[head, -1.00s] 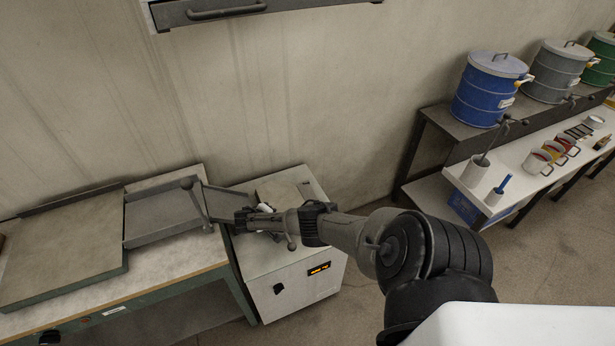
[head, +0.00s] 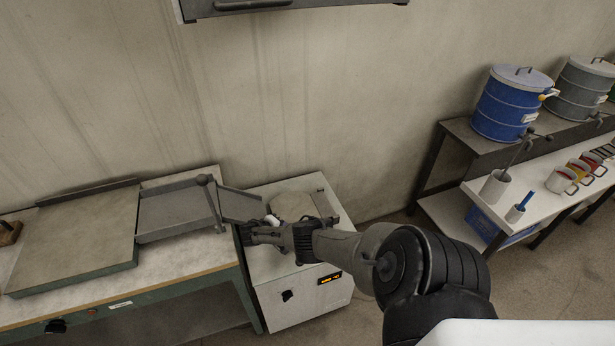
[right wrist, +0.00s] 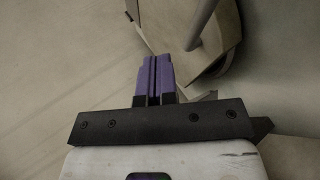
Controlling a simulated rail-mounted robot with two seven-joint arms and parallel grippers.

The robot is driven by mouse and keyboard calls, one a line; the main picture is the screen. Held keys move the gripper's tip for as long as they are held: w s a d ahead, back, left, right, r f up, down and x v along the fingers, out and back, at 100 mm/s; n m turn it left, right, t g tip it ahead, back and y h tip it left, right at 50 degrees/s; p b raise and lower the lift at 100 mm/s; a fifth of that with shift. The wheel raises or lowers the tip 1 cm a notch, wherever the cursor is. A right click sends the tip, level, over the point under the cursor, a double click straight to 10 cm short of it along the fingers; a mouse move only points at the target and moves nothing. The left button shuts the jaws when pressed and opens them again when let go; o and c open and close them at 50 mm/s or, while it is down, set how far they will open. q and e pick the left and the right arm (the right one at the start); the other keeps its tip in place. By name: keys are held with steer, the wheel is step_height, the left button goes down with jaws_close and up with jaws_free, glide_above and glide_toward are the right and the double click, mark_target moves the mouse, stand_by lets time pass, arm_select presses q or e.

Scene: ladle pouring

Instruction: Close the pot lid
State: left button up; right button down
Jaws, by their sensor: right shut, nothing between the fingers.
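A white box-shaped unit with a small orange display (head: 330,279) stands beside the workbench in the head view. On its top lies a beige-grey plate (head: 296,205) that looks like the pot lid; my arm partly covers it, and I cannot tell whether it is open or closed. In the right wrist view, a beige angular plate with a rod (right wrist: 205,62) is just beyond the fingers. My right gripper (head: 243,234) is shut and empty near the left edge of the unit's top; its purple fingers (right wrist: 154,78) show in the wrist view. My left gripper is not in view.
The workbench on the left carries a grey slab (head: 80,238) and a shallow tray (head: 172,221) with an angled arm beside my gripper. A white shelf (head: 545,208) with cups and a blue drum (head: 507,105) stand at the right. The floor between is clear.

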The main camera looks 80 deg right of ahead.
steer(key=d+r+p+v, duration=0.1)
steer(key=p+v, duration=0.5)
steer(key=v, duration=0.6)
steer(key=shift+a, duration=0.1)
